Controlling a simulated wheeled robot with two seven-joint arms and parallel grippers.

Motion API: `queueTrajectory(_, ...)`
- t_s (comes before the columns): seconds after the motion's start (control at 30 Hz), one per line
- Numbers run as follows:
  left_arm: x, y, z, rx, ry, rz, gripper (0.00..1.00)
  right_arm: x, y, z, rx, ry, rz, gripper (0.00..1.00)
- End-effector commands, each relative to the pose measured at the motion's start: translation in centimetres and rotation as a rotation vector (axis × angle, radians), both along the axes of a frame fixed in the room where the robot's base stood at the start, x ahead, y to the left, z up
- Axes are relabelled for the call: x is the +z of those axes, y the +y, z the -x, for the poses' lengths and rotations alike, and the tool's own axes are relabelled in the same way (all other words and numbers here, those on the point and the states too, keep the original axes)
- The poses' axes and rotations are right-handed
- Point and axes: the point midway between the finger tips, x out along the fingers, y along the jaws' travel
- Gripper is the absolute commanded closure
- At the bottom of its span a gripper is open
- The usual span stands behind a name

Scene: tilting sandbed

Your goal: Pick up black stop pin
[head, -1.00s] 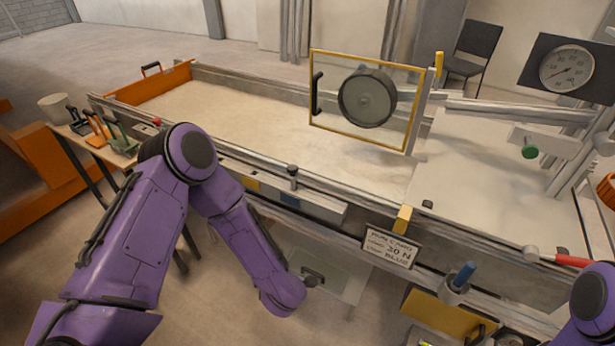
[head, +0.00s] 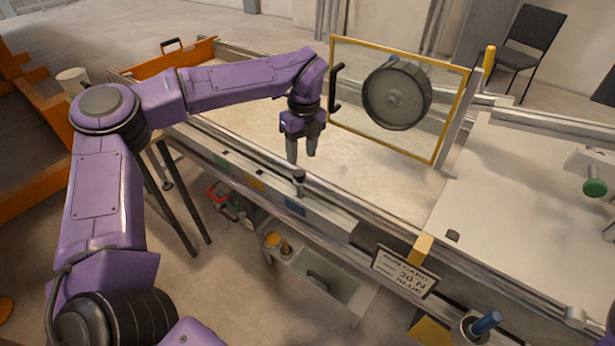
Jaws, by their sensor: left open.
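A small upright pin with a black head (head: 298,177) stands on the near rail of the sandbed, which fits the black stop pin. My right gripper is out of view.
A yellow-framed clear panel (head: 440,140) with a dark round wheel (head: 397,96) and black handle (head: 336,88) stands right of my gripper. A sign (head: 404,272) hangs on the front. A blue-handled item (head: 487,322) is at lower right. An orange end board (head: 185,60) is behind my arm.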

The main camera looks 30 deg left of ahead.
Motion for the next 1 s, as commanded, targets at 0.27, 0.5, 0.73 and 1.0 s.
queueTrajectory(0.27,-4.2,0.7,0.7,0.02,0.005,0.004,0.53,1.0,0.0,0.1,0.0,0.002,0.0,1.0)
queueTrajectory(0.5,-7.4,0.4,1.4,0.017,0.008,0.003,0.53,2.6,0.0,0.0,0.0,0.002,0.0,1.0)
queueTrajectory(0.73,-10.3,0.3,1.4,0.018,0.001,0.003,0.53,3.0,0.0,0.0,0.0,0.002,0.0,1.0)
queueTrajectory(1.0,-10.4,0.2,1.4,0.016,0.0,0.002,0.82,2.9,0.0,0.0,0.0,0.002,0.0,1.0)
